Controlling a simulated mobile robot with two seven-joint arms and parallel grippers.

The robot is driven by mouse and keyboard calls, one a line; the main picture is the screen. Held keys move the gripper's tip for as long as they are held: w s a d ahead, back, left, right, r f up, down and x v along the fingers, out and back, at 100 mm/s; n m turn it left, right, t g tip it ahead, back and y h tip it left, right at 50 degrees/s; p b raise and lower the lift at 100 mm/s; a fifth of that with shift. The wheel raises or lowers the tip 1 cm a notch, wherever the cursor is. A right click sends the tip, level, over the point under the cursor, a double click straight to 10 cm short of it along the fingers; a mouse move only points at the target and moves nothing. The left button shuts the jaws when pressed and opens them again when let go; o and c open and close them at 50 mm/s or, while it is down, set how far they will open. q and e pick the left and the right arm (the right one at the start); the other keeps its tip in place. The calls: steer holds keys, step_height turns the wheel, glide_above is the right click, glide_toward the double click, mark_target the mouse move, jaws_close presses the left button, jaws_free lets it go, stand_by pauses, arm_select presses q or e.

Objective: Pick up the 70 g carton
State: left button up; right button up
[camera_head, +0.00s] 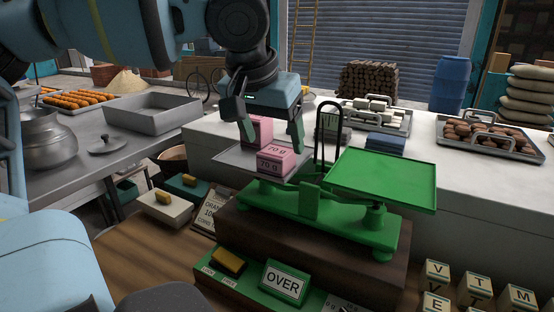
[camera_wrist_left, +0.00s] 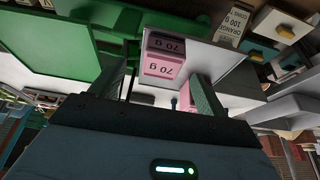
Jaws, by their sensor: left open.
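Two pink cartons stand on the grey pan (camera_head: 232,157) of the green balance scale (camera_head: 335,225). The front carton (camera_head: 270,164) has "70 g" on its top and front; it also shows in the left wrist view (camera_wrist_left: 160,67). A second pink carton (camera_head: 262,127) stands behind it, partly hidden; a pink side (camera_wrist_left: 194,88) shows beside one finger in the left wrist view. My left gripper (camera_head: 273,142) points down over the pan with its fingers spread, the cartons low between or beside them. I cannot tell whether a finger touches a carton. My right gripper is not in view.
The green empty pan (camera_head: 385,180) is to the right. A thin dark post frame (camera_head: 330,135) rises close beside my left gripper. An "OVER" sign (camera_head: 284,283) and letter blocks (camera_head: 472,287) are in front. A grey tray (camera_head: 165,115) is at left, food trays (camera_head: 490,140) at right.

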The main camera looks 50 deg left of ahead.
mark_target(275, 152)
arm_select(q)
steer(key=x, duration=0.4)
steer(key=shift+a+f, duration=0.2)
steer(key=shift+f, duration=0.15)
steer(key=c, duration=1)
